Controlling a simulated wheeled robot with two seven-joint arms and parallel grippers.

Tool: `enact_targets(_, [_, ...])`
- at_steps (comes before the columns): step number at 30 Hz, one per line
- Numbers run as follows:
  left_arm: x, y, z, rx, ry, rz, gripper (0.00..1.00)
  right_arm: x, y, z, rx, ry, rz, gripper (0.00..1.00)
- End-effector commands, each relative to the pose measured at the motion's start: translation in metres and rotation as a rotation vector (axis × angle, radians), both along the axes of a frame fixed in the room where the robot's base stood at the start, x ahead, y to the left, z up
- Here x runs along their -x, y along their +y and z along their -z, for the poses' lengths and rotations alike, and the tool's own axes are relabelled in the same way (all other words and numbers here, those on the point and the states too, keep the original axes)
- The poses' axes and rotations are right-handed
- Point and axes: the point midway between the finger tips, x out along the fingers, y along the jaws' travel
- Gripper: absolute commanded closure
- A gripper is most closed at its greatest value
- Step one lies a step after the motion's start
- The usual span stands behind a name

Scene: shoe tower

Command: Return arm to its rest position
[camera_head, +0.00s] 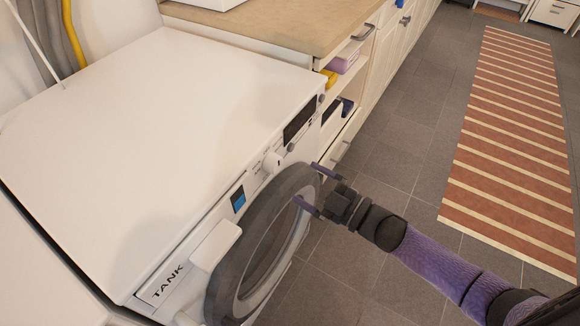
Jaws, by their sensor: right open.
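My right gripper (316,188) is in the middle of the head view, at the end of my purple and black arm coming in from the lower right. The fingertips are at the right edge of the grey round door (232,273) of a white washing machine (168,110). I cannot tell whether they touch it. The door looks swung out from the front of the machine. My left gripper is not in view.
A wooden counter (270,25) with cabinets and open drawers stands beyond the machine. A yellow item (329,77) and a pink item (343,62) lie in a drawer. Grey tiled floor (400,135) and a striped rug (512,140) are clear on the right.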

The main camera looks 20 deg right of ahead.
Motion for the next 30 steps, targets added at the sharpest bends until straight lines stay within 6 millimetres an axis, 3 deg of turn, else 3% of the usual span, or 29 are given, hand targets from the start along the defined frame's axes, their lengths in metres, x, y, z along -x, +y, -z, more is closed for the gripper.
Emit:
enact_targets(6, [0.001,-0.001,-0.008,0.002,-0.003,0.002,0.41,0.023,-0.016,0.001,0.001,-0.001,0.000,0.07])
enact_targets(20, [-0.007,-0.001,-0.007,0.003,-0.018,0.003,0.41,0.025,-0.019,0.007,0.001,0.020,0.017,0.07])
enact_targets(23, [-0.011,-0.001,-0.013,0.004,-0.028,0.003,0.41,0.035,-0.036,0.050,0.010,0.191,0.150,0.07])
enact_targets(25, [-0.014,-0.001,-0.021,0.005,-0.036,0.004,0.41,0.062,-0.055,0.106,0.029,0.412,0.305,0.07])
enact_targets(27, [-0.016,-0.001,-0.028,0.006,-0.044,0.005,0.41,0.111,-0.069,0.163,0.052,0.665,0.457,0.07])
enact_targets(29, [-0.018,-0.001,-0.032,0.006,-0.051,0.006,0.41,0.161,-0.075,0.203,0.074,0.872,0.564,0.07])
enact_targets(30, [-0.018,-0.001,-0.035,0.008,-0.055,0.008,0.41,0.199,-0.075,0.224,0.092,1.007,0.626,0.07])
